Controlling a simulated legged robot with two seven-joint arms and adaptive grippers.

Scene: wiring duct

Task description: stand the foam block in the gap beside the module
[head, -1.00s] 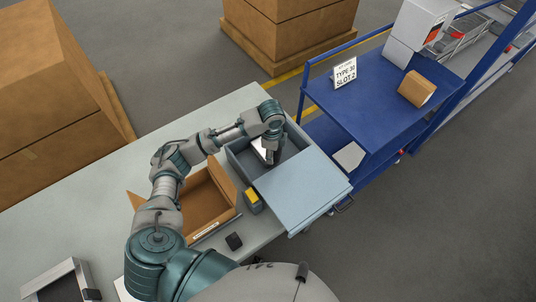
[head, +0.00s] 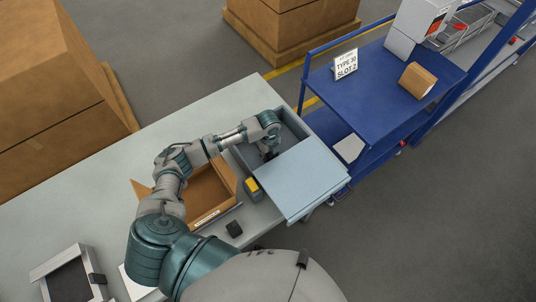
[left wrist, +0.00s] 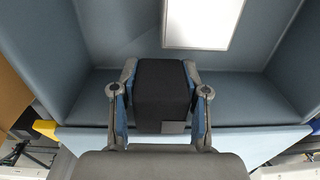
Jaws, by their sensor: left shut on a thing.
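My left gripper (left wrist: 160,98) is shut on a black foam block (left wrist: 162,88), which sits between its two fingers. In the head view the left gripper (head: 268,153) reaches down into the open part of a grey-blue crate (head: 292,130). The white module (left wrist: 202,22) lies in the crate at the top of the left wrist view, a little apart from the block in the picture. Bare crate floor shows on both sides of the block. Whether the block touches the floor cannot be told. My right gripper is not in view.
A pale blue panel (head: 295,178) covers the near part of the crate. A blue cart (head: 370,85) stands to the right.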

